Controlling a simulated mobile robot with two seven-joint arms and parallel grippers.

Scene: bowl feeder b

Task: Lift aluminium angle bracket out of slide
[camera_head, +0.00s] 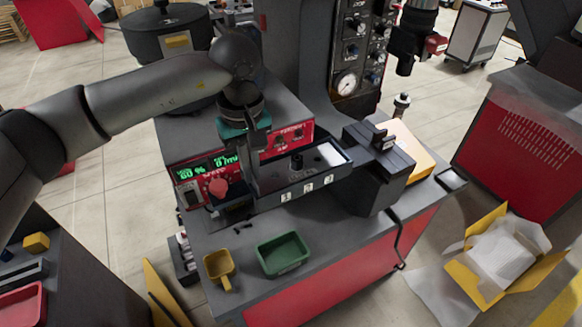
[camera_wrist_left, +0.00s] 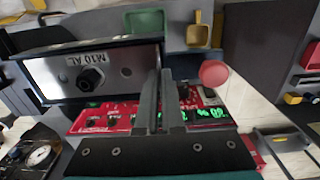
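The slide (camera_head: 285,187) is a dark trough with numbered labels on its front wall. In the left wrist view the slide (camera_wrist_left: 55,50) shows a pale metal face with a black bolt head and an upside-down "M10 AL" marking. A bright flat piece (camera_head: 330,153) shows toward the slide's right end. I cannot pick out the aluminium angle bracket with certainty. My left gripper (camera_head: 250,183) points down at the slide's left end. In the left wrist view its two grey fingers (camera_wrist_left: 160,80) stand close together; whether anything is between them is unclear. My right gripper is not in view.
A red control panel with green digits (camera_head: 208,167) and a red button (camera_head: 218,186) sits close to my left gripper. A green tray (camera_head: 283,254) and a yellow scoop (camera_head: 219,267) lie on the bench in front. A black block (camera_head: 372,165) stands at right.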

